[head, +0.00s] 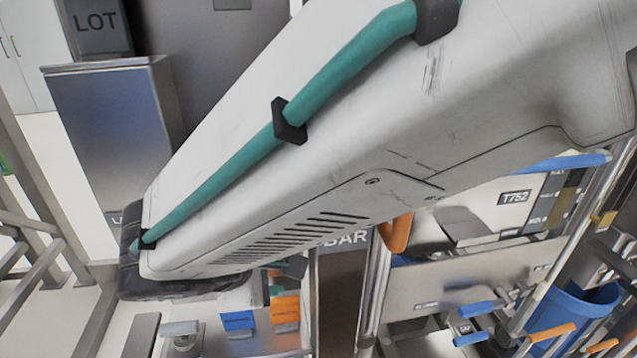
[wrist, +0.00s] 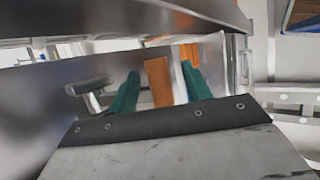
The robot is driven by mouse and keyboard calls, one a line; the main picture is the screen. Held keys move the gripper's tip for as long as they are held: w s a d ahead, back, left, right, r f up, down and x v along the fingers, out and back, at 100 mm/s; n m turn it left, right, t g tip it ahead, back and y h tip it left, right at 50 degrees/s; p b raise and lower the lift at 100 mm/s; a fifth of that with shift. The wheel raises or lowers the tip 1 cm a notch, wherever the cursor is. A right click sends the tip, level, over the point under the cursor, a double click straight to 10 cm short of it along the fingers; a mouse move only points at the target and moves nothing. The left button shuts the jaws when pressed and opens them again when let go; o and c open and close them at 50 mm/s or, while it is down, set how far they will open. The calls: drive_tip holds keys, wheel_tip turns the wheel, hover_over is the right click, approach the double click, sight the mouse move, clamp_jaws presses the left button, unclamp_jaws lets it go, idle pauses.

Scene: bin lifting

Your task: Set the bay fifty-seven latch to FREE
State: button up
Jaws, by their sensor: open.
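No label for bay fifty-seven or the word FREE can be read in either view, so I cannot tell which part is the latch. In the wrist view my gripper (wrist: 160,72) shows as two green fingers, spread apart and pointing away. An upright orange piece (wrist: 158,84) shows between the fingers, apparently beyond them; I cannot tell whether they touch it. A grey metal handle-like part (wrist: 88,88) is left of the fingers. An orange part (head: 397,234) shows just below the arm.
Blue-ended bars (head: 476,309) and orange-ended bars (head: 551,332) stick out at lower right, near a blue bin (head: 572,308). A panel marked T762 (head: 515,198) is behind. Blue (head: 237,321) and orange (head: 285,312) boxes sit low. Metal rails (head: 40,260) stand at left.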

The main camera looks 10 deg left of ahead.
drive_tip(key=v, duration=0.5)
drive_tip(key=shift+s+a+r, duration=0.15)
drive_tip(key=shift+s+a, duration=0.05)
drive_tip(key=shift+w+d+r, duration=0.15)
drive_tip(key=shift+d, duration=0.05)
drive_tip(key=c, duration=0.7)
drive_tip(key=r+m, duration=0.1)
drive_tip(key=r, duration=0.2)
drive_tip(key=d+r+m+y, duration=0.1)
drive_tip(key=r, duration=0.1)
drive_tip(key=shift+d+r+m+g, duration=0.1)
drive_tip(key=shift+r+m+g, duration=0.15)
drive_tip(key=shift+m+g, duration=0.05)
clamp_jaws()
drive_tip(key=s+r+m+g+y, duration=0.35)
drive_tip(key=r+m, duration=0.35)
drive_tip(key=m, duration=0.7)
drive_tip(key=x, duration=1.3)
drive_tip(key=shift+w+d+f+t, duration=0.2)
drive_tip(key=shift+w+d+t, duration=0.05)
drive_tip(key=shift+w+t, duration=0.2)
